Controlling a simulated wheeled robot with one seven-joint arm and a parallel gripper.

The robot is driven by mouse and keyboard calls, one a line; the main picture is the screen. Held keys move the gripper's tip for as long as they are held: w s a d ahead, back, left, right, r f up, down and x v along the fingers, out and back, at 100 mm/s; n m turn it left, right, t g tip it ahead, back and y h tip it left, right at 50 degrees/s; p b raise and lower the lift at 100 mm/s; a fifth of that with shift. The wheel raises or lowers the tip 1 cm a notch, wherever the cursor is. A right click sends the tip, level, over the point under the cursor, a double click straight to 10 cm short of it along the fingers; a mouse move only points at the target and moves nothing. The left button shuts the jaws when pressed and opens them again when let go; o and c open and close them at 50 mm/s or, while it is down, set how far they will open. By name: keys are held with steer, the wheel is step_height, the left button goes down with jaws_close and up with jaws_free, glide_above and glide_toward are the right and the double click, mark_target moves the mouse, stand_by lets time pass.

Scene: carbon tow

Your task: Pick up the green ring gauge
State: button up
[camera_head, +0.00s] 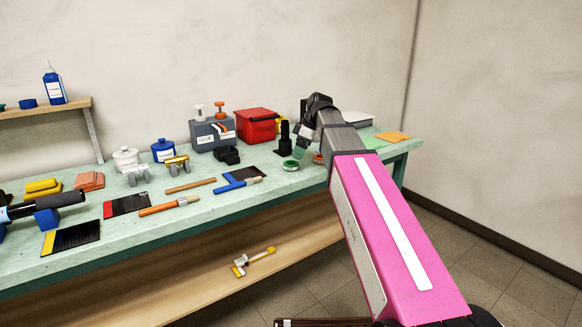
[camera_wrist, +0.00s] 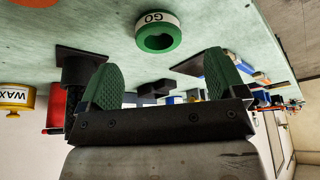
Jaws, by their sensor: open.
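The green ring gauge (camera_wrist: 159,40) lies flat on the table in the wrist view, with a white band marked "GO" on its side. In the head view the green ring gauge (camera_head: 290,165) sits near the right part of the bench's front edge. My gripper (camera_wrist: 162,72) is open and empty, its two green pads wide apart. The ring shows between and beyond the fingertips, apart from them. In the head view my gripper (camera_head: 300,147) is just above and right of the ring, partly hidden by my wrist.
A black stand (camera_head: 285,139) is close to the ring, and an orange-red ring (camera_head: 318,158) lies to its right. A red box (camera_head: 257,125) stands behind. A dark pad (camera_head: 244,173) and a blue-handled tool (camera_head: 237,184) lie to the left.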

mark_target(292, 161)
steer(key=shift+a+x, duration=0.2)
steer(key=shift+x, duration=2.85)
steer(key=shift+w+r, duration=0.15)
steer(key=shift+w, duration=0.05)
steer(key=c, duration=1)
